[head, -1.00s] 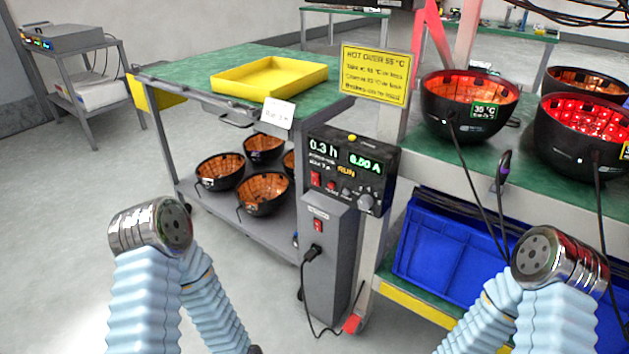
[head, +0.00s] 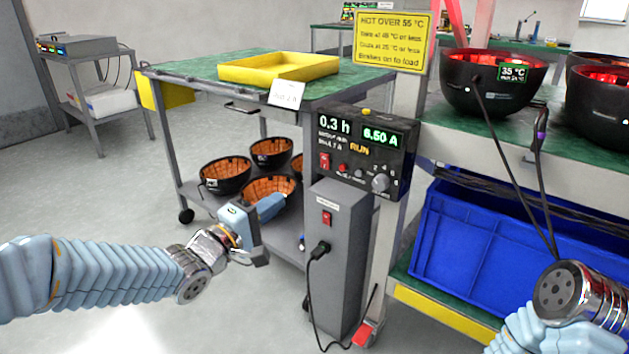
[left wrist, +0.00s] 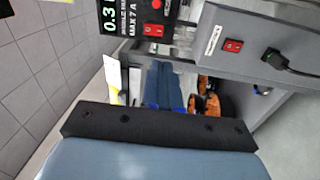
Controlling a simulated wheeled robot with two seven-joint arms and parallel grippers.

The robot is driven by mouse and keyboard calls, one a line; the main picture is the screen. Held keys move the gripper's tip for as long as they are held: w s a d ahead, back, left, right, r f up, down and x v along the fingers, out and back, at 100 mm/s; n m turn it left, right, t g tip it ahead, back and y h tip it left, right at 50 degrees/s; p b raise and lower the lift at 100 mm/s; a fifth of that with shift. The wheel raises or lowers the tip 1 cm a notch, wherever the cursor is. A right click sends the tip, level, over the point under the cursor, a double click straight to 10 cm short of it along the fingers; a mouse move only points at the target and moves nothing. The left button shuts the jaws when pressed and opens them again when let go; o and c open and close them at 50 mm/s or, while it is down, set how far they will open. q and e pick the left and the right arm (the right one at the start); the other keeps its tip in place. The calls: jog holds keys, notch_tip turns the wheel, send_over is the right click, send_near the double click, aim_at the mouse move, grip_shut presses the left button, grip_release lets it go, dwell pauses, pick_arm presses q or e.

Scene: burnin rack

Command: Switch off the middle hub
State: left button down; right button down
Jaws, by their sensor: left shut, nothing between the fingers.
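I cannot tell which thing is the middle hub. A grey box (head: 338,270) stands upright with a red rocker switch (head: 327,218) and a black plug below it; the switch also shows in the left wrist view (left wrist: 234,45). Above it is a black control panel (head: 398,150) with lit displays reading 0.3 h and RUN, a red switch (head: 324,160) and a knob. My left gripper (head: 275,204) is shut and empty, left of the grey box and apart from it. Its closed blue fingers show in the left wrist view (left wrist: 165,85). My right gripper is out of view.
Black bowls (head: 485,85) with red light inside stand on the right bench. Several copper-lined bowls (head: 226,177) sit on the cart's lower shelf, below a yellow tray (head: 275,68). A blue crate (head: 470,240) is under the bench. A black cable (head: 309,285) hangs from the plug.

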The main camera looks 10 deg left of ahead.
aim_at(323, 158)
pick_arm(q)
jog(key=shift+s+a+r+h, duration=0.1)
jog(key=shift+s+r+h, duration=0.05)
jog(key=shift+r, duration=0.25)
jog(key=shift+s+a+r+h, duration=0.1)
jog(key=shift+s+r+h, duration=0.05)
jog(key=shift+r, duration=0.25)
jog(key=x, duration=1.4)
jog(key=shift+r, duration=0.15)
